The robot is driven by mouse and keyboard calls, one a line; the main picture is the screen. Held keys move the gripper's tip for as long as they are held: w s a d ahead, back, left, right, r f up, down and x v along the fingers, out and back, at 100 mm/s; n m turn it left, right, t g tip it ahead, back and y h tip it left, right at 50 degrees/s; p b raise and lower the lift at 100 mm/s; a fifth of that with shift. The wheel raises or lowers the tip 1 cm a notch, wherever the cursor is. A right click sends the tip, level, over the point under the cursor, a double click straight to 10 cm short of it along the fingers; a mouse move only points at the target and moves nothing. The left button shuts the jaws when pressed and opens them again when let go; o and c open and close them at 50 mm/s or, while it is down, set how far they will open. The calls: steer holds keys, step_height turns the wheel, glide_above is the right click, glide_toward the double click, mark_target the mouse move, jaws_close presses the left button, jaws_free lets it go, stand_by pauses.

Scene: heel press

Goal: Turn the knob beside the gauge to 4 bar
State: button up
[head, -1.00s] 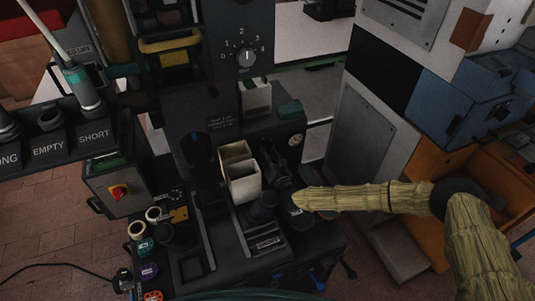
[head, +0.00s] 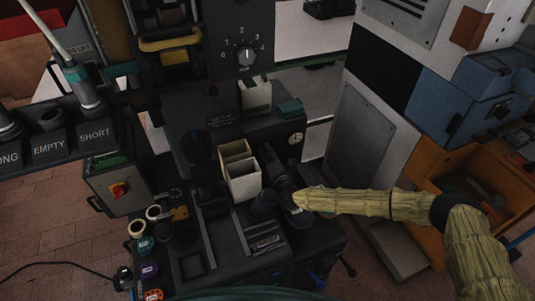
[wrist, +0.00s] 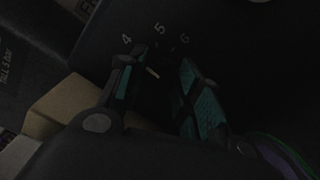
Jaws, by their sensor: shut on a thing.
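In the wrist view my gripper (wrist: 158,68) has its two teal-padded fingers on either side of a dark knob (wrist: 154,78), shut on it. A short pale mark on the knob slants up and left, towards the side of the printed 4. The numbers 4, 5 and 6 show on the dark panel (wrist: 225,50) above. The picture is too dark to read the exact setting. In the head view a small round pale gauge (head: 296,138) sits on the press. My arm's end is just below it, and the gripped knob cannot be made out there.
Another numbered dial with a knob (head: 246,58) is on the upright panel above. A cream open-topped bin (head: 243,186) stands left of my arm's end. A blue box (head: 470,95) and an orange crate (head: 508,178) are at right.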

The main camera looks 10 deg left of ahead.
steer(key=shift+w+d+r, duration=0.15)
steer(key=shift+w, duration=0.05)
steer(key=o, duration=1)
steer(key=shift+o, duration=0.2)
steer(key=shift+s, duration=0.15)
steer(key=v, duration=1.1)
steer(key=shift+s+d, duration=0.25)
steer(key=shift+s, duration=0.05)
